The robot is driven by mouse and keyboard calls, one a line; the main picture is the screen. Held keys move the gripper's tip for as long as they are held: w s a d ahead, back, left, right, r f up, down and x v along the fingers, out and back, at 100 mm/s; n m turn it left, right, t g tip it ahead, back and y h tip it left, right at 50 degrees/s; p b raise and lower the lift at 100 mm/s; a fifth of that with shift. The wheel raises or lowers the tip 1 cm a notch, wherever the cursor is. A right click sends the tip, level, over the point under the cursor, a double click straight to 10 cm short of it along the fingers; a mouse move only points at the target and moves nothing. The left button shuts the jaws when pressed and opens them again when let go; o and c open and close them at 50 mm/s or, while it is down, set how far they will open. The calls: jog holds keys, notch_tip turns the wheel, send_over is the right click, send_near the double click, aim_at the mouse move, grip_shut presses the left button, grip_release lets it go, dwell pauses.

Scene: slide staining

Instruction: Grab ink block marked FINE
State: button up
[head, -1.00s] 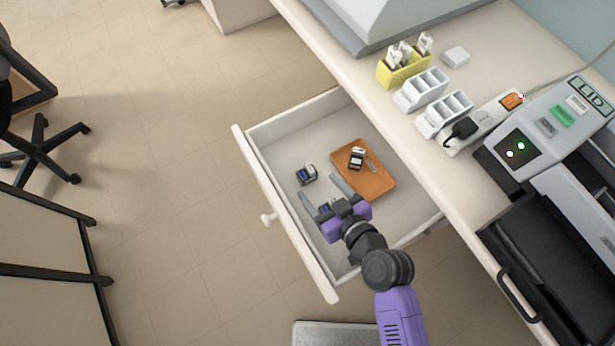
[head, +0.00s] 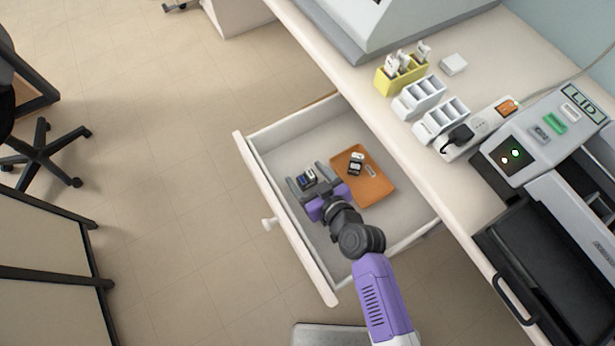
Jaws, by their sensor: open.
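A small dark ink block (head: 307,178) with a blue and white face lies on the drawer floor, left of the orange tray. My gripper (head: 308,179) is open, with its two fingers on either side of this block. I cannot tell whether the fingers touch it. A black and white block (head: 355,168) lies on the orange tray. The markings are too small to read, so I cannot tell which block says FINE. Another block seen earlier near the gripper is now hidden behind my arm.
The orange tray (head: 378,190) lies in the open white drawer (head: 415,212), whose walls surround my gripper. The desk above holds white racks (head: 419,97), a yellow holder (head: 385,84) and a machine marked LID (head: 525,160).

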jog(key=c, duration=1.4)
jog(key=shift+c, duration=0.2)
